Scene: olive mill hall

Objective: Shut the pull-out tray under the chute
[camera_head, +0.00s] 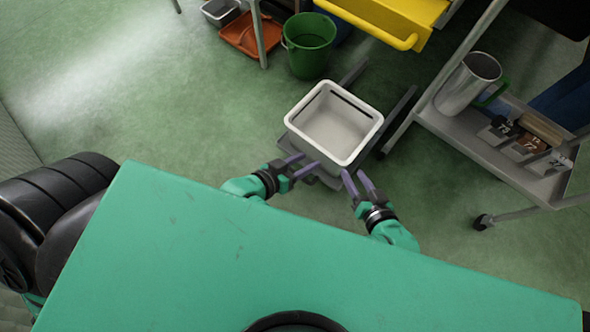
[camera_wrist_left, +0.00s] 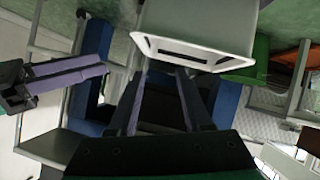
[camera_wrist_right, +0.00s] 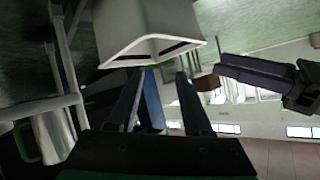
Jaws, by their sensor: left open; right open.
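A yellow tray (camera_head: 385,17) with a rounded bar handle (camera_head: 366,29) along its front shows at the top of the head view. Its back and the chute are out of the picture, so I cannot tell how far out it is. My left gripper (camera_head: 308,161) and right gripper (camera_head: 354,173) are open and empty, well short of the yellow handle. They are side by side at the near side of a white bin (camera_head: 333,125), and I cannot tell whether they touch it. The bin's slotted rim also shows in the left wrist view (camera_wrist_left: 195,42) and right wrist view (camera_wrist_right: 150,45).
The bin sits over a grey plate with rails (camera_head: 400,110). A grey cart (camera_head: 455,135) with a metal jug (camera_head: 467,82) stands right. The floor at left is clear.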

